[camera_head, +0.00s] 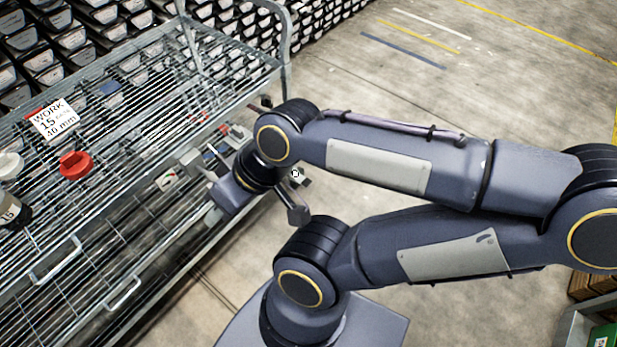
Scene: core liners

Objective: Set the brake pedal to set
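I cannot pick out the brake pedal for certain. A small white plate with red and green marks (168,180) sits at the near side of the wire cart (128,255), left of my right gripper. My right gripper (214,146) is at the cart's right side edge. Its pale fingers look spread apart, with small red and blue parts showing between or behind them. I cannot tell whether they touch anything. The wrist covers part of the cart edge and the floor behind it. My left gripper is not in view.
On the cart's top shelf are a sign reading WORK 15 and 40 mm (53,119), a red cap (75,165) and a white cap (10,165). Racks of dark bins (72,38) stand behind. Open concrete floor (400,85) lies to the right. A green item (604,336) shows bottom right.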

